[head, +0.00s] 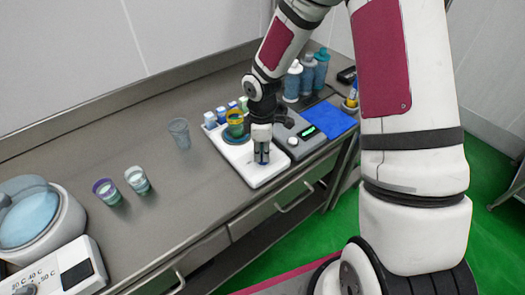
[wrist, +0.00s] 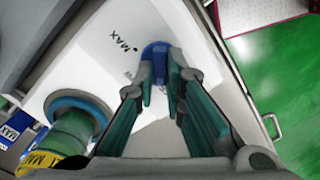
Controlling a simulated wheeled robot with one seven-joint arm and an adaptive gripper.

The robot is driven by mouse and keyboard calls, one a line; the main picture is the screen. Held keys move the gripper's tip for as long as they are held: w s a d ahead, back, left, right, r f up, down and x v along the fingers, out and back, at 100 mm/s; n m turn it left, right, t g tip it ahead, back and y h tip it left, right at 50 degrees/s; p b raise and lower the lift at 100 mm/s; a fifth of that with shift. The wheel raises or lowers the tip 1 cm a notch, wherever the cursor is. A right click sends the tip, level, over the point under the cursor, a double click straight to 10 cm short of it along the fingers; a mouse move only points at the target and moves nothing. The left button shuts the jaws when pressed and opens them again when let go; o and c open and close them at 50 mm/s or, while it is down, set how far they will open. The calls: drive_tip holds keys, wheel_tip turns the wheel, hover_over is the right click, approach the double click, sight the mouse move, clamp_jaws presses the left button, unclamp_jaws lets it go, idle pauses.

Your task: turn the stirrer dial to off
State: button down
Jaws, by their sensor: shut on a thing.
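The white stirrer (head: 237,158) stands on the steel bench. A cup with yellow and green bands (head: 234,120) stands on its round blue plate, and both cup (wrist: 72,135) and plate (wrist: 68,101) also show in the wrist view. My gripper (head: 262,160) reaches down over the stirrer's near right end. In the wrist view my gripper (wrist: 160,85) has its fingers closed on the blue dial (wrist: 156,50). Other print near the dial is partly hidden by a finger, so I cannot read the dial's setting.
A grey device with a green display (head: 308,132) and a blue mat (head: 331,117) are right of the stirrer. Bottles (head: 307,78) stand behind. A clear cup (head: 180,133) and two smaller cups (head: 108,191) (head: 138,180) stand left. Bench between them is clear.

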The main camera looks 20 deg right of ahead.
drive_tip(key=shift+r+n, duration=0.1)
drive_tip(key=shift+n, duration=0.6)
drive_tip(key=c, duration=1.7)
unclamp_jaws()
drive_tip(key=shift+o, duration=0.2)
wheel_tip(320, 180, up, 12)
